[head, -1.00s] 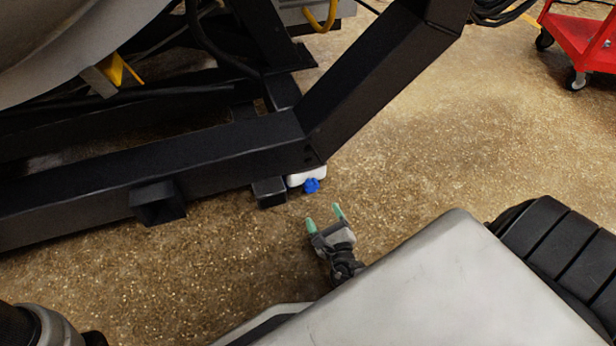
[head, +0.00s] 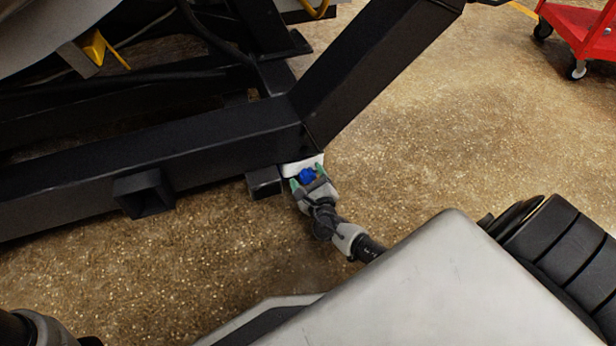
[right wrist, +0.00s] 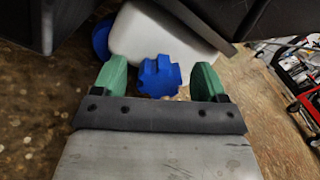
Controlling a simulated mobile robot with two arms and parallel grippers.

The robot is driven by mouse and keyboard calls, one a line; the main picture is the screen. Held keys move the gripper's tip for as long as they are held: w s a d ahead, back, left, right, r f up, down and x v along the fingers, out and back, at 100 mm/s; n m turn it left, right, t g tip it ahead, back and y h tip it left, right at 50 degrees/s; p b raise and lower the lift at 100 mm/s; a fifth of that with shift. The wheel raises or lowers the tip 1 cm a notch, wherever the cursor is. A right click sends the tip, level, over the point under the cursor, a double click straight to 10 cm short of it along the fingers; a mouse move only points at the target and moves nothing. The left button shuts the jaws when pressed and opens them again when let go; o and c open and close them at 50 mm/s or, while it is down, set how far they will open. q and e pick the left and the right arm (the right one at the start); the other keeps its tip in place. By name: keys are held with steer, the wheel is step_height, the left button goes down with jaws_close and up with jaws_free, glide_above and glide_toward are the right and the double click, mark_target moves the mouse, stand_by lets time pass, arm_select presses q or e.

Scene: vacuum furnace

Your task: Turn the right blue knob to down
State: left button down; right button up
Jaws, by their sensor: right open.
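The right blue knob (head: 307,175) sits on a white housing (head: 301,165) under the corner of the black frame. In the right wrist view the lobed knob (right wrist: 159,76) lies between the two green fingertips, with a gap on each side, in front of the white housing (right wrist: 165,38). My right gripper (head: 307,179) is open around the knob and does not grip it. The right wrist view shows its fingers (right wrist: 158,82) from behind. Another blue knob (right wrist: 101,40) shows partly at the left end of the housing. My left gripper is not in view.
The black frame beam (head: 220,150) runs just above the housing, and a diagonal black post (head: 375,70) rises from its corner. A square tube end (head: 265,182) is close left of my right gripper. Open floor (head: 460,120) lies to the right, with a red cart (head: 580,32) beyond.

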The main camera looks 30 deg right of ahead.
steer(key=shift+c, duration=0.3)
steer(key=c, duration=0.9)
steer(key=shift+o, duration=0.2)
